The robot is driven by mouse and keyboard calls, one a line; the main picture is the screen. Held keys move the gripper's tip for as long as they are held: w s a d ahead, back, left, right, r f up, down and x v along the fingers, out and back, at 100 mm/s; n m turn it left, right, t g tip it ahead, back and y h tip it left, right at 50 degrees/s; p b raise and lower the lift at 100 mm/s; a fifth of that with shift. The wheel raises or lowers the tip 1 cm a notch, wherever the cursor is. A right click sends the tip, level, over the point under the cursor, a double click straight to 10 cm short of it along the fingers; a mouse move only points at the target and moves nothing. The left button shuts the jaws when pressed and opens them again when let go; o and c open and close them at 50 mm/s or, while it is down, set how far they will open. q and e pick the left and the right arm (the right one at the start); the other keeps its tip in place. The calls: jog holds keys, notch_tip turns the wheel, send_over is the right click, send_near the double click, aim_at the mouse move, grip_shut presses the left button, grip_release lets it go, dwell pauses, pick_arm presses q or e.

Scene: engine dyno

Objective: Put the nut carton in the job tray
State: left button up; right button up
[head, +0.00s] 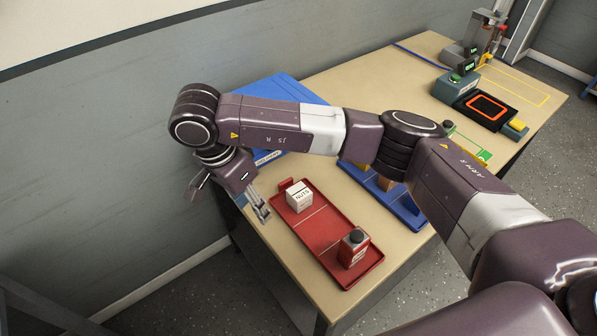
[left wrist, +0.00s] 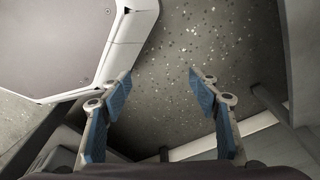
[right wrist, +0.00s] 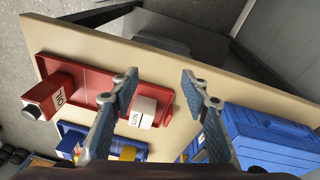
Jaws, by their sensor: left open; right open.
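The nut carton (head: 298,197), a small white box marked NUTS, stands in the far-left end of a red tray (head: 314,232). It also shows in the right wrist view (right wrist: 143,112). A blue tray (head: 403,208) lies right of the red one, partly behind my right arm. I cannot read on either tray which is the job tray. My right gripper (head: 262,213) is open and empty, just left of the carton and apart from it; its fingers (right wrist: 158,88) show in its wrist view. My left gripper (left wrist: 160,82) is open and empty above the floor, outside the head view.
A red oil can (head: 353,248) stands at the near end of the red tray. A blue case (head: 268,92) lies behind my right arm. A scale-like device (head: 483,103) and an upright stand are at the table's far end. The table's left edge is close to my right gripper.

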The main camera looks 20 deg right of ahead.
jog(key=w+d+r+m+y+p, duration=0.1)
jog(key=w+d+r+y+p, duration=0.15)
jog(key=d+p, duration=0.2)
jog(key=m+p, duration=0.1)
jog(key=p, duration=0.2)
send_over(299, 192)
jog(key=shift+s+r, duration=0.1)
jog(key=shift+r, duration=0.15)
jog(key=shift+d+f+m, duration=0.15)
jog(key=shift+d+m, duration=0.15)
jog(key=f+p, duration=0.1)
jog(key=f, duration=0.3)
jog(key=f+p, duration=0.1)
jog(key=f, duration=0.2)
jog(key=shift+a+f+p, duration=0.1)
jog(key=shift+a+p, duration=0.15)
jog(key=shift+p, duration=0.1)
jog(key=shift+w+f, duration=0.25)
jog(key=shift+f, duration=0.05)
pick_arm(q)
jog(key=s+a+r, duration=0.1)
jog(key=s+r, duration=0.6)
jog(key=r, duration=0.1)
jog(key=shift+a+r, duration=0.25)
jog(key=shift+r, duration=0.05)
pick_arm(e)
jog(key=shift+c, duration=0.4)
grip_shut()
jog(key=shift+r, duration=0.1)
